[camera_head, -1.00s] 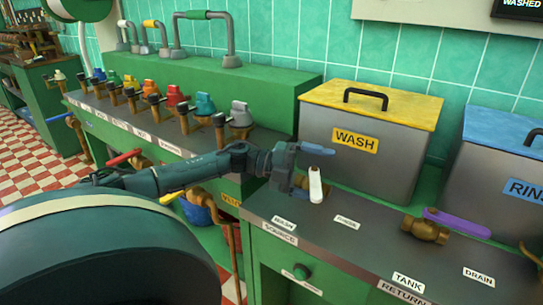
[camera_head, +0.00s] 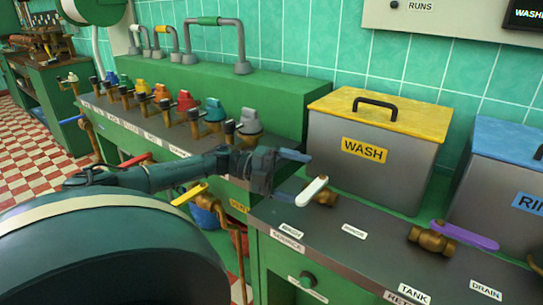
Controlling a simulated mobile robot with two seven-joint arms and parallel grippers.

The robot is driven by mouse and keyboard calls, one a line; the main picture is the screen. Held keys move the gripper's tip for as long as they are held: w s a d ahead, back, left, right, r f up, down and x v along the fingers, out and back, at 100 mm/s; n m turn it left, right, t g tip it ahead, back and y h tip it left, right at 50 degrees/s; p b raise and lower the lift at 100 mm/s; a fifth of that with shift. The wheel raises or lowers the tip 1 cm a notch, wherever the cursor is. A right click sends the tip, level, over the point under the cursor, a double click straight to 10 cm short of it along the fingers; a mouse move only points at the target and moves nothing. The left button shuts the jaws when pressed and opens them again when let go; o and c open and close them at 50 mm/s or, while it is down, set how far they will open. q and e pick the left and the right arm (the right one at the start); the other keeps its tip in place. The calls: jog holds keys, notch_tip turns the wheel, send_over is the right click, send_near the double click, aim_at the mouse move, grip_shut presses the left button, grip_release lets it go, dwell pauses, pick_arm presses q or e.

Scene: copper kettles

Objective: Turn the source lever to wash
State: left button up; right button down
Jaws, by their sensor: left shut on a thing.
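The source lever (camera_head: 312,192) is a white handle on a brass valve (camera_head: 325,197), on the dark counter above the SOURCE label (camera_head: 287,241). Its free end points to the lower left, toward the left of two small labels (camera_head: 292,229) that are too small to read surely. My left gripper (camera_head: 290,177) reaches in from the left with its fingers apart, around the lever's side, and is shut on the lever. The exact contact is partly hidden by the fingers. My right gripper is not in view.
The steel WASH tank (camera_head: 372,169) with a yellow lid stands behind the lever. A blue-lidded tank (camera_head: 500,182) is at the right. A purple lever (camera_head: 466,235) sits right on the counter. Several coloured taps (camera_head: 187,103) line the bench at left.

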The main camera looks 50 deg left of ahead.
pick_arm(q)
jog(key=shift+s+a+r, duration=0.2)
jog(key=shift+a+r, duration=0.4)
jog(key=shift+r, duration=0.2)
jog(key=shift+s+a+p, duration=0.25)
jog(key=shift+a+p, duration=0.05)
jog(key=c, duration=0.6)
jog(key=shift+s+a+r, duration=0.1)
jog(key=shift+s+a, duration=0.1)
jog(key=shift+s, duration=0.1)
jog(key=c, duration=0.4)
jog(key=shift+o, duration=0.2)
jog(key=shift+s+a+f+p, duration=0.25)
jog(key=shift+s+a, duration=0.2)
jog(key=shift+a, duration=0.25)
jog(key=shift+s+a+f+p, duration=0.2)
jog(key=shift+s+a, duration=0.25)
jog(key=shift+a, duration=0.2)
